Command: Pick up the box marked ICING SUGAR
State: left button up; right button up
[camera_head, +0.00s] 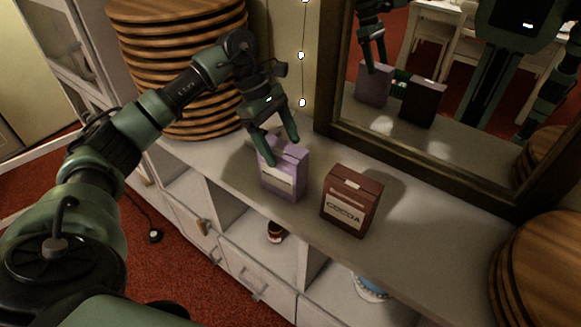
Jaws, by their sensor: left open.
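A lilac box (284,178) stands upright on the light shelf top (420,240). Its pale label is partly visible, but I cannot read the words on it. A brown box (351,203) labelled COCOA stands just to its right, with a small gap between them. My left gripper (277,147) is open at the top of the lilac box, with its fingers pointing down. One finger overlaps the box's upper left side and the other reaches over its top right. I cannot tell whether they touch it. My right gripper is seen only as part of my reflection, if at all.
A stack of round wooden boards (178,60) stands behind my left arm, and another stack (545,270) is at the right edge. A framed mirror (440,95) rises behind the boxes and reflects them. Open compartments and drawers (250,275) lie below the top.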

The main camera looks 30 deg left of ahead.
aim_at(287, 168)
pick_arm(q)
jog(key=shift+s+a, duration=0.15)
jog(key=shift+a, duration=0.55)
jog(key=shift+s+f+y, duration=0.1)
jog(key=shift+f+y, duration=0.15)
jog(key=shift+y, duration=0.05)
jog(key=p+x, duration=0.1)
jog(key=x, duration=0.5)
jog(key=shift+d+f+p, duration=0.1)
jog(key=shift+d+p, duration=0.1)
jog(key=shift+p, duration=0.1)
jog(key=shift+d+f, duration=0.15)
jog(key=shift+f, duration=0.15)
pick_arm(e)
jog(key=shift+s+d+r, duration=0.25)
jog(key=shift+s+r, duration=0.1)
jog(key=shift+r, duration=0.35)
pick_arm(q)
jog(key=shift+f+b, duration=0.2)
jog(key=shift+b, duration=0.15)
pick_arm(e)
jog(key=shift+a+f, duration=0.15)
jog(key=shift+f, duration=0.2)
pick_arm(q)
grip_shut()
